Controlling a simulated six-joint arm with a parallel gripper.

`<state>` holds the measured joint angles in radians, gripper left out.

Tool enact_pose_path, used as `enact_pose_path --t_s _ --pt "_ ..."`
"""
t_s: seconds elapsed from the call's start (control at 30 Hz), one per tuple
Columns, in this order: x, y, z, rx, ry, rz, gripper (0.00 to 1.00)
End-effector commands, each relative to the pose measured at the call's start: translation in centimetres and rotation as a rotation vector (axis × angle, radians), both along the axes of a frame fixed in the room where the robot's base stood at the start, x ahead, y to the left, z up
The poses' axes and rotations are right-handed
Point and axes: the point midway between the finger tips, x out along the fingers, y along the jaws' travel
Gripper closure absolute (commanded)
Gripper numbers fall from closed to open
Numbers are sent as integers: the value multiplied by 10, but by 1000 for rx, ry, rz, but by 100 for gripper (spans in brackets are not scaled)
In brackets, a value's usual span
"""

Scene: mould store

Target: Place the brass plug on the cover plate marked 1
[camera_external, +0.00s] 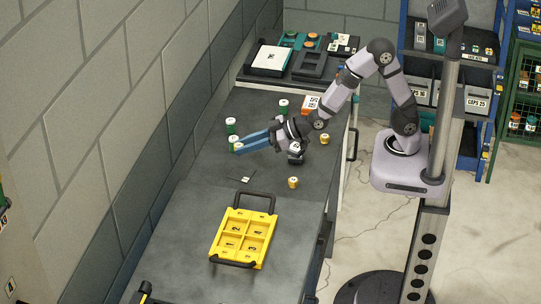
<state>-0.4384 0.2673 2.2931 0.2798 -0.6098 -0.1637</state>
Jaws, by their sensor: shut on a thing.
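My gripper (238,146) reaches left over the dark bench, with its long blue fingers nearly level. It is shut on a small yellowish piece, apparently a brass plug (237,148), mostly hidden by the fingertips. Another brass-coloured plug (293,182) stands on the bench nearer the front, and one more (325,139) stands to the right of my wrist. The yellow tray (214,249) with black handles lies on the front part of the bench, apart from my gripper. Its yellow cover plates (251,247) bear dark numbers, too small to tell surely which is marked 1.
Green-and-white pieces stand close by my fingertips (231,126) and farther back (283,106). A small dark flat piece (241,180) lies between gripper and tray. A block wall (120,130) borders the bench's left side.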

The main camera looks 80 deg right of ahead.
Motion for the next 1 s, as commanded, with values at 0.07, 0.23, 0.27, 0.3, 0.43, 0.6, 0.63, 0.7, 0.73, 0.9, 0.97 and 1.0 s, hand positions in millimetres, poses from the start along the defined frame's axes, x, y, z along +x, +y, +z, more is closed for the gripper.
enact_pose_path --t_s 0.07,0.23,0.27,0.3,0.43,0.6,0.63,0.7,0.73,0.9,0.97,1.0 --pt "1 -6 -5 2 -6 -4 100" --pt "-1 -15 -2 1 -4 -9 100" --pt "-1 -16 -1 1 -3 -9 100" --pt "-1 -17 -1 0 -3 -8 100" --pt "-2 -17 -1 -2 -1 -8 100" --pt "-2 -17 -19 -5 5 -7 100" --pt "-2 -17 -24 -4 4 -7 100" --pt "-2 -17 -35 -5 4 -7 100" --pt "-2 -17 -39 -5 5 -7 100" --pt "-2 -17 -56 -3 1 -7 100" --pt "-1 -17 -57 -2 -2 -8 100" --pt "-1 -17 -57 -2 -2 -8 100"
